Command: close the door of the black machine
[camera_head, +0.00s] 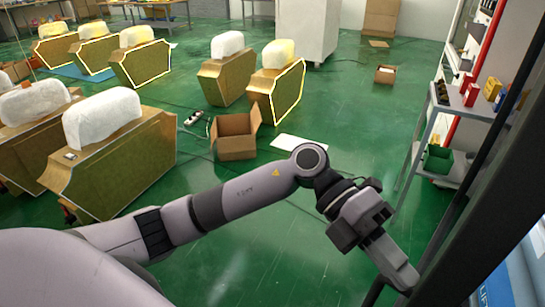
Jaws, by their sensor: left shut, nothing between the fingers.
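The black machine's dark upright frame or door edge (487,172) runs along the right side of the head view, from the top right corner to the bottom. Only this part shows, so I cannot tell how far the door is open. My left arm reaches in from the lower left. Its left gripper (405,279) is shut and empty, with the fingertips close to the lower part of the dark frame. I cannot tell whether they touch it. My right gripper is not in view.
A blue and white panel (513,283) shows behind the frame at the lower right. A shelf rack (465,114) with small boxes stands beyond.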

